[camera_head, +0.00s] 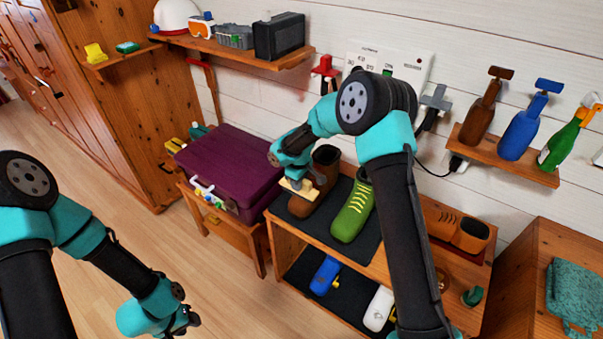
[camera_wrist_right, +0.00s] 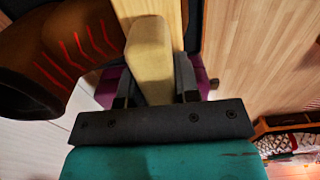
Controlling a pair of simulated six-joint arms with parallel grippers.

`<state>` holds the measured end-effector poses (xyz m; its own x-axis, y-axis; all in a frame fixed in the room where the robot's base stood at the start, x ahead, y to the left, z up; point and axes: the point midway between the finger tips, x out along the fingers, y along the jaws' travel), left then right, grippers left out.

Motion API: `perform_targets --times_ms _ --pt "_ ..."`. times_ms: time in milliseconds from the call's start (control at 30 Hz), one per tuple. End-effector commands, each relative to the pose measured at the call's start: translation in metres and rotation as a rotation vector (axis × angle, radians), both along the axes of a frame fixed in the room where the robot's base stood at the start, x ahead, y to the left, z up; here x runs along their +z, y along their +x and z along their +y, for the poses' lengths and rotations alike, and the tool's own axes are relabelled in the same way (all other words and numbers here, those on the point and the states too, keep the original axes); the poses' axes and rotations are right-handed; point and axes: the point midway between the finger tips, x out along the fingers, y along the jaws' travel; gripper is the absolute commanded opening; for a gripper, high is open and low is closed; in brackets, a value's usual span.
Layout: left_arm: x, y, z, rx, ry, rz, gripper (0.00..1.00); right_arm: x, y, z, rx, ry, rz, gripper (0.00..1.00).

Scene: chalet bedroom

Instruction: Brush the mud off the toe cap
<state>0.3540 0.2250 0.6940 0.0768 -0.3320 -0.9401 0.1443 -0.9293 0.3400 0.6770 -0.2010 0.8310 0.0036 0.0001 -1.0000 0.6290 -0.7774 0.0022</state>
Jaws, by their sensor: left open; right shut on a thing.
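A brown boot (camera_head: 322,181) stands on the dark mat on the bench top in the head view. In the right wrist view the boot (camera_wrist_right: 75,45) shows red laces at the upper left. My right gripper (camera_head: 295,180) is shut on a pale wooden brush (camera_head: 299,188), at the boot's front left. The right wrist view shows the brush handle (camera_wrist_right: 150,60) between the two fingers. The boot's toe is partly hidden behind gripper and brush, and I cannot make out mud or whether the brush touches. My left gripper (camera_head: 188,320) is open and empty over the floor at lower left.
A green shoe (camera_head: 352,212) stands right beside the boot, with orange-brown shoes (camera_head: 458,229) further right. A purple case (camera_head: 225,165) stands close on the left. Spray bottles (camera_head: 522,127) stand on a wall shelf. Bare floor (camera_head: 225,290) lies front left.

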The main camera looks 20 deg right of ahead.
Motion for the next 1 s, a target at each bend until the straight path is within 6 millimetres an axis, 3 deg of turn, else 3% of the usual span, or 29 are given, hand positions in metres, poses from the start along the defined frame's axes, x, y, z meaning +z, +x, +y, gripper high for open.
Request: perform_targets --times_ms 600,1000 --pt "0.0 0.0 0.0 0.0 0.0 0.0 0.43 0.05 -0.003 -0.009 -0.013 0.0 0.002 0.07" --pt "0.0 0.0 0.0 0.0 0.0 0.0 0.43 0.052 -0.003 -0.009 -0.013 0.0 0.002 0.07"
